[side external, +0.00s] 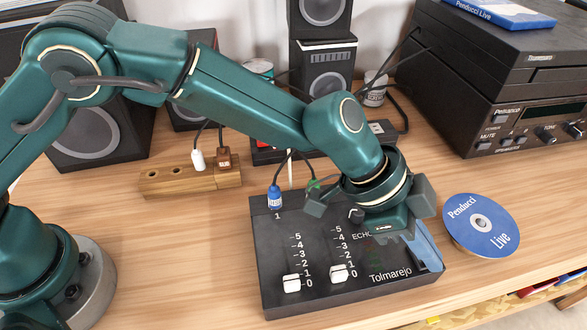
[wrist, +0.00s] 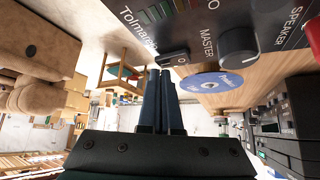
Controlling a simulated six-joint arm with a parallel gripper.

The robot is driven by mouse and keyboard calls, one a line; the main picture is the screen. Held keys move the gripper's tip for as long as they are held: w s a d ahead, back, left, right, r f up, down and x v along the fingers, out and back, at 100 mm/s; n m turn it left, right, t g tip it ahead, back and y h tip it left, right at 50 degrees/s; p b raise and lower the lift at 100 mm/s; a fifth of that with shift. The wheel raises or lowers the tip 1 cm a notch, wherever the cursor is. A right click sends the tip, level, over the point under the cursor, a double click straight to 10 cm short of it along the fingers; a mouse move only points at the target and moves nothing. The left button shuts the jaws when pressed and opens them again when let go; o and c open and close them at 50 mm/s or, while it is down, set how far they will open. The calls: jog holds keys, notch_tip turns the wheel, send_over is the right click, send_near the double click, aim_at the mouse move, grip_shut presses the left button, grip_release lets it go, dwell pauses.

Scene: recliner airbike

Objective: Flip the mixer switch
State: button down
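The mixer (side external: 330,295) is a black box marked "Tolmarejo" with two white sliders, each low on its scale. It also shows at the top of the wrist view (wrist: 225,15), with a grey MASTER knob (wrist: 238,41). A dark rounded part (wrist: 173,57) at the mixer's edge, close to the fingertips, may be the switch; I cannot tell its position. My gripper (side external: 434,263) is at the mixer's right end, its blue fingers pointing down along it. In the wrist view my gripper's fingers (wrist: 160,74) are together with nothing seen between them. Contact with the mixer cannot be made out.
A blue disc (side external: 482,226) lies on the wooden table right of the mixer. Black stereo units (side external: 500,90) stand at the back right, and speakers (side external: 324,70) at the back. A wooden power strip (side external: 165,182) and cables lie behind the mixer.

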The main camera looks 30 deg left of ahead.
jog(key=shift+f, duration=0.1)
jog(key=shift+r, duration=3.45)
